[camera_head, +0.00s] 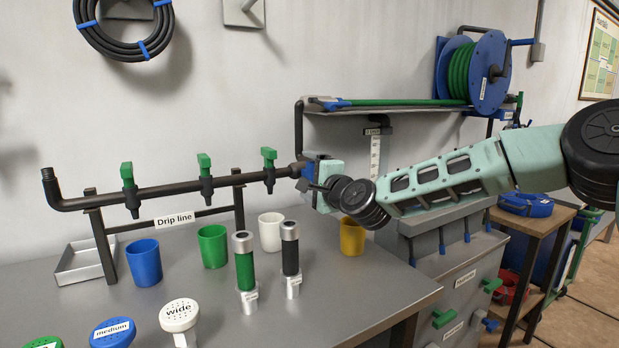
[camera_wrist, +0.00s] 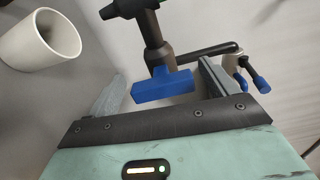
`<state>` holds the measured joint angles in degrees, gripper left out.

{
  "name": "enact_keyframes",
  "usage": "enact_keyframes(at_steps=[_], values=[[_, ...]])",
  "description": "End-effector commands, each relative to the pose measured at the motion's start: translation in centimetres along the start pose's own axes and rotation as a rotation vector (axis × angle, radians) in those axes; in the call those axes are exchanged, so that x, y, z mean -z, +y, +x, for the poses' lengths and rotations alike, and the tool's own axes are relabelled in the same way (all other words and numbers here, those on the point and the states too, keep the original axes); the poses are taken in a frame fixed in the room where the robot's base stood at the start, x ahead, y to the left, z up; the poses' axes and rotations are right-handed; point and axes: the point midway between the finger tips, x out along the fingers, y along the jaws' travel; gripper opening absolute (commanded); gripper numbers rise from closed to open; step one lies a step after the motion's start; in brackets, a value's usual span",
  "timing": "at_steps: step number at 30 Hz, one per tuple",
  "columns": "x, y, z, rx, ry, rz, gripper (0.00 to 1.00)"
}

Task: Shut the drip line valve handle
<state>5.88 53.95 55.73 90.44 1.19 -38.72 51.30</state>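The drip line is a dark horizontal pipe (camera_head: 150,191) on a stand labelled "Drip line". A blue valve handle (camera_wrist: 163,87) sits at its right end; in the wrist view its bar lies crosswise to the pipe. My gripper (camera_head: 312,183) is at this end of the pipe, and its body hides most of the handle in the head view. In the wrist view my gripper (camera_wrist: 161,72) has its fingers apart, with the blue handle between them. A gap shows at the left finger; the right finger is close to the handle, and contact cannot be told.
Several green valves (camera_head: 205,175) stand along the pipe. Blue (camera_head: 144,263), green (camera_head: 213,247), white (camera_head: 271,232) and yellow (camera_head: 352,237) cups stand on the bench (camera_head: 345,300). Two cylinders (camera_head: 246,270) stand in front. A hose reel (camera_head: 487,72) hangs at right.

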Motion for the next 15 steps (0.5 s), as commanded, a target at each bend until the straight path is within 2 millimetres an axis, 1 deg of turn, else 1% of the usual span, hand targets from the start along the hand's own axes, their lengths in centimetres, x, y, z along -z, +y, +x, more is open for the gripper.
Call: enact_keyframes(at_steps=[5, 8, 11, 15], values=[[0.0, 0.0, -0.4, 0.000, -0.001, -0.002, 0.85], [0.1, -0.1, -1.5, 0.001, 0.000, -0.003, 0.85], [0.1, 0.0, -3.2, 0.000, 0.000, -0.003, 0.85], [0.1, 0.0, -6.2, -0.001, 0.000, -0.004, 0.85]])
